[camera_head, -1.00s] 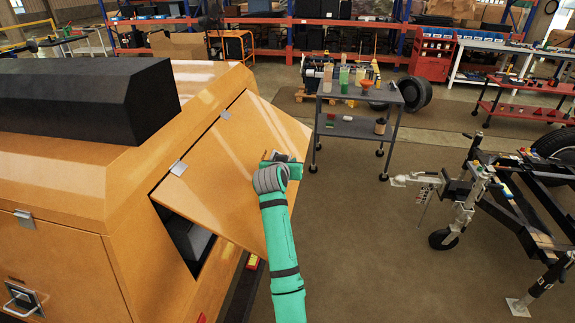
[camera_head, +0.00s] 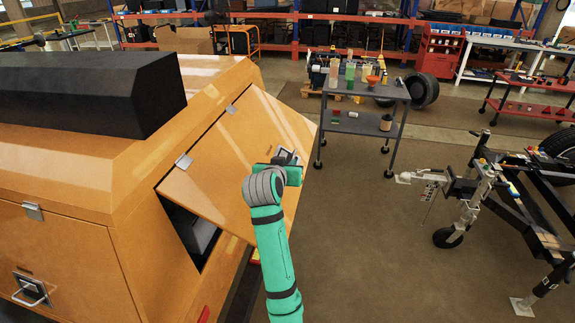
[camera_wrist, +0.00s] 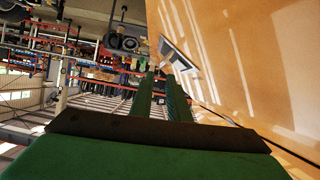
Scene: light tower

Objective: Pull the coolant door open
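The coolant door (camera_head: 235,165) is an orange panel on the side of the orange light tower body. It stands ajar, hinged along its upper left edge, with a dark gap below it. Its grey latch handle (camera_head: 287,156) sits near the free right edge and also shows in the wrist view (camera_wrist: 178,56). My gripper (camera_head: 291,167) is at the outer face of the door, just below the handle. In the wrist view, its two green fingers (camera_wrist: 160,76) are apart with a narrow gap and nothing seen between them. Whether a fingertip touches the handle is unclear.
A grey cart (camera_head: 365,122) with bottles stands behind the door, to the right. A trailer frame with a hitch (camera_head: 455,185) is at the right. The floor (camera_head: 360,240) between the door and the trailer is clear.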

